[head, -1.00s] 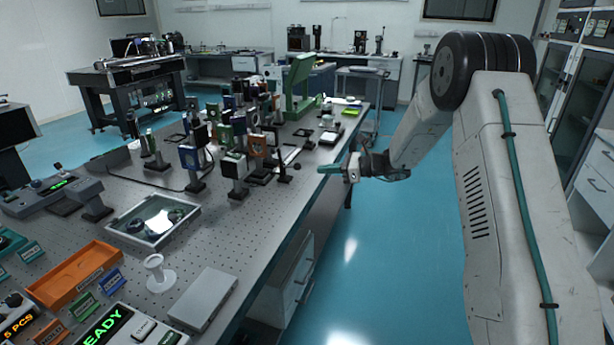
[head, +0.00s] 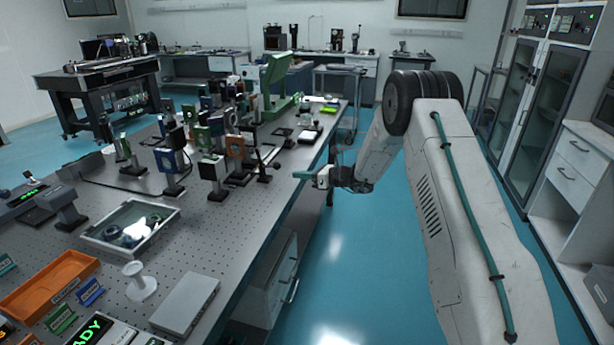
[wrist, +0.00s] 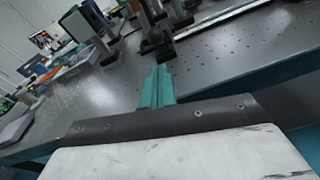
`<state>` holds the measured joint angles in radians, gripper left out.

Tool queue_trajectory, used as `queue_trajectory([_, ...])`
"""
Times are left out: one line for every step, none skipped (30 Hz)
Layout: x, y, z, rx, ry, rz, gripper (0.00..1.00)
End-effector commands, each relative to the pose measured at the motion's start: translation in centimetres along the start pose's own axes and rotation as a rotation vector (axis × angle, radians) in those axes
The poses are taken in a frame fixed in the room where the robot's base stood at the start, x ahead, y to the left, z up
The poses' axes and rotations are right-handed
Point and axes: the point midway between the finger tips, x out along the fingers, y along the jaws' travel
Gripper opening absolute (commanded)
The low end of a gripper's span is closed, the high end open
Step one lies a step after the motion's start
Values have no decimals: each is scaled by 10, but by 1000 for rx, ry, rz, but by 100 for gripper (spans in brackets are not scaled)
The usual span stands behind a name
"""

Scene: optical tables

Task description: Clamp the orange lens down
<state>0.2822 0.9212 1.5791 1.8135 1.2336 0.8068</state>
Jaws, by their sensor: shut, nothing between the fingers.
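An orange-fronted square mount (head: 235,147), which looks like the orange lens, stands on the optical table (head: 235,228) among several other mounted optics. Its base is partly hidden, and I cannot tell whether a clamp is on it. My gripper (head: 301,175) is at the table's right edge, to the right of the orange mount and apart from it. Its teal fingers are together and empty. In the wrist view the shut teal fingers (wrist: 157,88) point over the perforated tabletop (wrist: 215,62) towards dark post bases (wrist: 158,42).
A metal tray with round parts (head: 130,225), an orange bin (head: 48,285), a white spool (head: 140,280) and a grey box (head: 185,300) lie in the front half. A green stand (head: 278,85) is at the back. The right strip of tabletop is mostly clear.

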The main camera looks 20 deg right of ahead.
Motion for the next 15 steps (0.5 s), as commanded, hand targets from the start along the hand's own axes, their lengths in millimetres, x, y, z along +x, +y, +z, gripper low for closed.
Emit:
queue_trajectory([11, 1, 0, -2, 1, 3, 0])
queue_trajectory([17, 1, 0, -1, 1, 3, 0])
queue_trajectory([23, 0, 0, 0, 1, 2, 0])
queue_trajectory([28, 1, 0, 0, 0, 2, 0])
queue_trajectory([33, 1, 0, 0, 0, 3, 0])
queue_trajectory([38, 1, 0, 0, 1, 2, 0])
queue_trajectory([42, 0, 0, -1, 1, 2, 0])
queue_trajectory([45, 0, 0, -1, 1, 1, 0])
queue_trajectory([49, 0, 0, -1, 1, 1, 0])
queue_trajectory([51, 0, 0, 0, 1, 1, 0])
queue_trajectory([53, 1, 0, 0, 1, 1, 0])
queue_trajectory([55, 1, 0, 0, 1, 1, 0])
queue_trajectory([56, 0, 0, 0, 0, 1, 0])
queue_trajectory([56, 0, 0, 0, 0, 1, 0])
queue_trajectory([57, 0, 0, 0, 0, 0, 0])
